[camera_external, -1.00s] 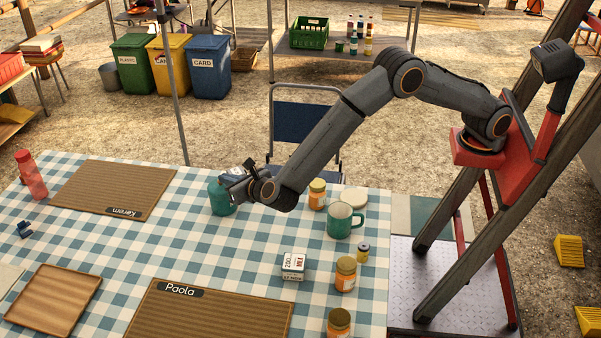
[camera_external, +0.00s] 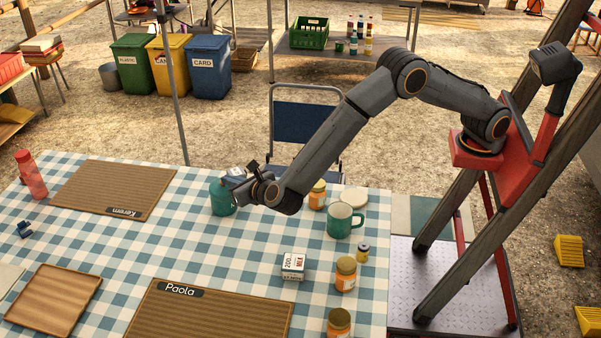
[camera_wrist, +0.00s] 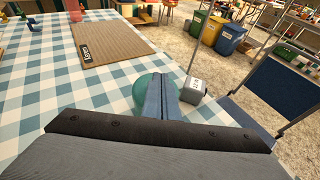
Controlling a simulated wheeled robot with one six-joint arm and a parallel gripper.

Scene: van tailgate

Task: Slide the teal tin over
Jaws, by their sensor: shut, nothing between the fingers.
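The teal tin (camera_external: 221,198) stands on the checked cloth near the table's back edge, between Kerem's mat and the green mug. In the wrist view the teal tin (camera_wrist: 146,92) shows just beyond my fingers, which hide part of it. My gripper (camera_external: 236,199) is shut and empty, low at the right side of the tin. Its closed fingers (camera_wrist: 162,84) point at the tin in the wrist view. I cannot tell whether they touch it.
A small white-topped box (camera_external: 236,172) stands close behind the tin. Kerem's mat (camera_external: 110,188) lies left. The cloth in front of the tin is clear.

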